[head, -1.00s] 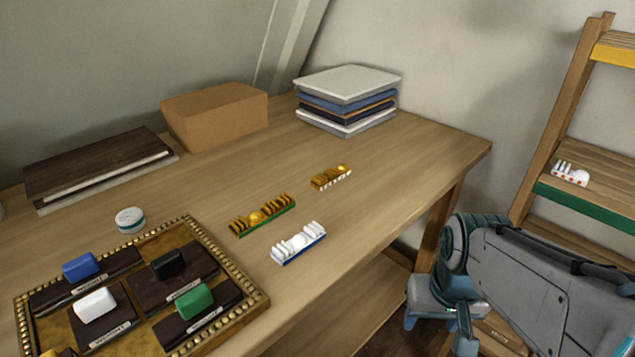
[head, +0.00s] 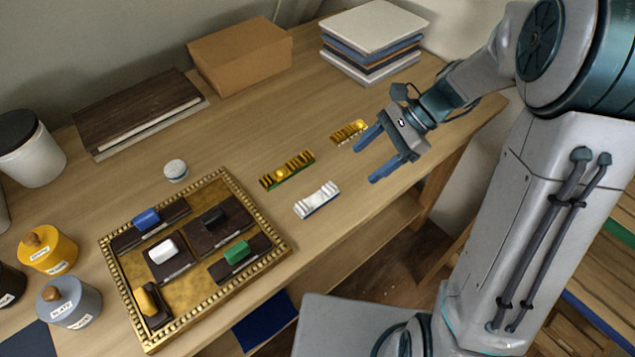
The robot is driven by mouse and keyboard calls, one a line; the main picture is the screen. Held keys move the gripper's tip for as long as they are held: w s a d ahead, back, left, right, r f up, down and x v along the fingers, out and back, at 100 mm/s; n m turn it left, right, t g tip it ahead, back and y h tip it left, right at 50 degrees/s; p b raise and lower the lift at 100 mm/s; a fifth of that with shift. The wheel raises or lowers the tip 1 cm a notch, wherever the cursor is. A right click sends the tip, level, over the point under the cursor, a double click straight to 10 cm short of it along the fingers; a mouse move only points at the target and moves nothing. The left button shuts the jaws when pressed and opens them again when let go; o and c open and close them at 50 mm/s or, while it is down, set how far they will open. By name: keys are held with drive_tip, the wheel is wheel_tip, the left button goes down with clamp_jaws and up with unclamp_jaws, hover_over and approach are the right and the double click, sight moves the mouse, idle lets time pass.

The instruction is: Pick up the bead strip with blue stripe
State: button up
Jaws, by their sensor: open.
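The bead strip with blue stripe (head: 317,200) is white on top with a blue edge along its base. It lies on the wooden table (head: 232,133) near the front edge, right of the gilt tray. My gripper (head: 364,161) is open and empty, above the table to the right of and beyond this strip, not touching it. Its two blue fingers point left. A gold strip with a green edge (head: 287,170) lies just behind and left of the blue-striped one. Another gold strip with a white edge (head: 349,132) lies farther back, close to the gripper's far finger.
A gilt tray (head: 279,249) with dark blocks and coloured knobs stands at the left front. Behind are a small round tin (head: 176,170), a cardboard box (head: 240,58), a dark flat book (head: 136,108) and stacked books (head: 372,42). Jars stand at far left.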

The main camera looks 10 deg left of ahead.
approach(317, 196)
drive_tip(key=f, duration=0.1)
drive_tip(key=s+a+f, duration=0.1)
drive_tip(key=shift+a+f, duration=0.1)
drive_tip(key=shift+f, duration=0.15)
drive_tip(key=shift+a+r+x, duration=0.1)
drive_tip(key=shift+a+x, duration=0.05)
drive_tip(key=shift+x, duration=1.25)
drive_tip(key=shift+a+r+x, duration=0.1)
drive_tip(key=shift+x, duration=1.35)
drive_tip(key=c, duration=1.3)
